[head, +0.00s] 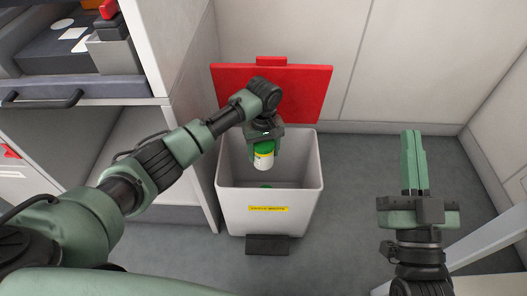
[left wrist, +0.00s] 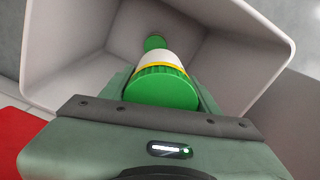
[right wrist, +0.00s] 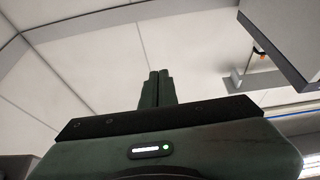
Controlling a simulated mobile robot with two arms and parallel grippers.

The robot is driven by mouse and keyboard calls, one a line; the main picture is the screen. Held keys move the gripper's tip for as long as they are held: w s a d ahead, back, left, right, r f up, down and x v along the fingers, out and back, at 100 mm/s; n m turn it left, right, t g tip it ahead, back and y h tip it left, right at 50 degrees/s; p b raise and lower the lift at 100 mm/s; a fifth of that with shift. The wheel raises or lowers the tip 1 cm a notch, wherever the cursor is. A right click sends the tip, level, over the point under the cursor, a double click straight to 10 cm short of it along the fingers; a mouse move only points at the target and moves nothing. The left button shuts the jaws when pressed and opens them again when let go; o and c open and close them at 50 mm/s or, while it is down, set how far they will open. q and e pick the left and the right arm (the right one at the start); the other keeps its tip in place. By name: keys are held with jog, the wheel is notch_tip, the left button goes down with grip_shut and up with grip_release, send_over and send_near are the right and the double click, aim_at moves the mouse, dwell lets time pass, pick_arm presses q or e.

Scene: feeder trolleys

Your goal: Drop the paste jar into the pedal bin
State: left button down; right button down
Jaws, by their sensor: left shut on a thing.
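The paste jar (head: 264,156) is white with a green lid and a yellow band. My left gripper (head: 265,143) is shut on it and holds it over the open mouth of the pedal bin (head: 268,207). In the left wrist view the jar (left wrist: 162,85) is between the fingers, with the bin's inner walls (left wrist: 95,65) around it. The bin is light grey with a yellow label, and its red lid (head: 300,90) stands open at the back. A small green thing (head: 265,185) shows at the bin's bottom. My right gripper (head: 413,165) points up, shut and empty, right of the bin.
A trolley or cabinet (head: 165,130) with a dark handle stands left of the bin. A dark pedal (head: 267,245) is at the bin's front. Walls close off the back and right.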

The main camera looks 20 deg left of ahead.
aim_at(264, 144)
pick_arm(q)
jog(key=shift+f, duration=0.15)
pick_arm(e)
jog(key=shift+s+r+t, duration=0.35)
jog(key=shift+r+t, duration=0.05)
jog(key=shift+r, duration=0.2)
jog(key=shift+s+r+t, duration=0.3)
jog(key=shift+r+t, duration=0.1)
jog(key=shift+r, duration=0.15)
pick_arm(q)
jog(key=shift+c, duration=1.5)
grip_release()
jog(key=shift+f, duration=0.15)
jog(key=shift+r, duration=0.25)
notch_tip(264, 144, up, 4)
jog(key=shift+f+p, duration=0.1)
jog(key=shift+p, duration=0.75)
notch_tip(264, 144, up, 4)
jog(key=shift+f+p, duration=0.15)
jog(key=shift+p, duration=0.5)
pick_arm(e)
notch_tip(264, 144, down, 15)
jog(key=w+d+g+h, duration=0.1)
jog(key=g+h, duration=0.1)
jog(key=g, duration=0.6)
jog(key=shift+w+d+g+h, duration=0.3)
jog(key=shift+d+g+h, duration=0.05)
jog(key=shift+g+h, duration=0.05)
